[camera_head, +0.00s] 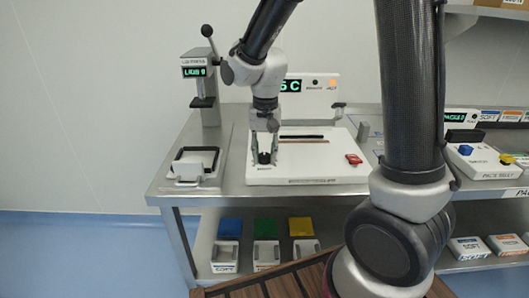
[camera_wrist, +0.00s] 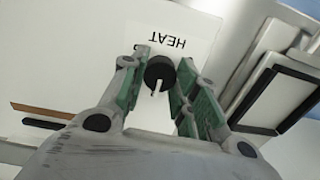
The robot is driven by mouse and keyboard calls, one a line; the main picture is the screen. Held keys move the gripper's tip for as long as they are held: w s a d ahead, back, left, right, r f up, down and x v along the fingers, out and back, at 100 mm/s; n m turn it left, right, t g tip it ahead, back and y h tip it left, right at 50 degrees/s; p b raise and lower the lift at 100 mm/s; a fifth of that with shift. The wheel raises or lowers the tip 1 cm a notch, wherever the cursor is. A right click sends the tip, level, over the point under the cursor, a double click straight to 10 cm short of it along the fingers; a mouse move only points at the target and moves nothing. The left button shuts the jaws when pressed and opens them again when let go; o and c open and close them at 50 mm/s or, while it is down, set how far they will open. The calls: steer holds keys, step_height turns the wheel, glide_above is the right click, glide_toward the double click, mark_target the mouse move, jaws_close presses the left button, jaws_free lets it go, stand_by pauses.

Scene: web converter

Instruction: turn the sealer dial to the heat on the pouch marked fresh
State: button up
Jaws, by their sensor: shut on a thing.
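The sealer (camera_head: 315,172) is a white box on the steel bench, with a dark bar along its back and a red switch (camera_head: 354,159) at its right. My gripper (camera_head: 264,157) points down at its left end and is shut on the black dial. In the wrist view the dial (camera_wrist: 159,69) sits between the green-padded fingers, with a white pointer and the upside-down label HEAT (camera_wrist: 167,40) beside it. The display (camera_head: 291,86) behind is partly hidden by my arm and shows "5 C" at its visible end. I cannot make out a pouch marked fresh.
A press (camera_head: 206,92) with a lever and green display stands at the left, with a black-framed tray (camera_head: 193,164) in front. A white box with blue and yellow buttons (camera_head: 490,160) is at the right. My arm blocks the centre right.

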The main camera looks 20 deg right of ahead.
mark_target(265, 155)
steer(key=o, duration=1)
steer(key=shift+o, duration=0.2)
step_height(265, 155, up, 12)
steer(key=shift+d, duration=0.1)
